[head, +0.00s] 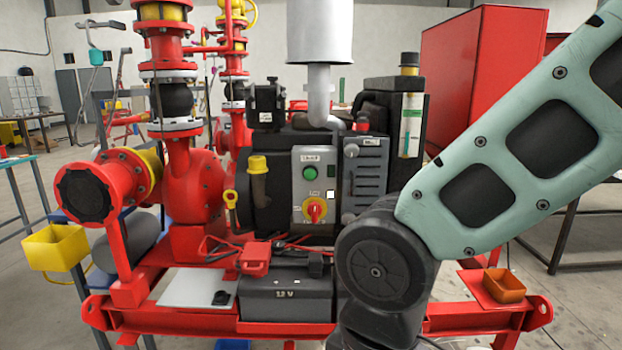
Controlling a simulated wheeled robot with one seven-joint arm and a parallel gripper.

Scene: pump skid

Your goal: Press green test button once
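The green test button (310,173) is a round green button near the top of a grey control box (322,190) on the engine. A small label plate sits above it. Below it on the same box is a red rotary switch (314,211) on a yellow disc, with a small white square between them at the right. The button's face is unobstructed in the head view. My arm crosses the right side of the picture, with its dark joint in front of the skid to the lower right of the box. My gripper is not visible.
A battery (287,295) marked 12 V sits on the red skid frame below the box, with a red clamp (256,257) on it. Red pump piping (190,190) stands to the left. A grey panel (365,175) adjoins the box at right. A yellow bin (55,247) is far left.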

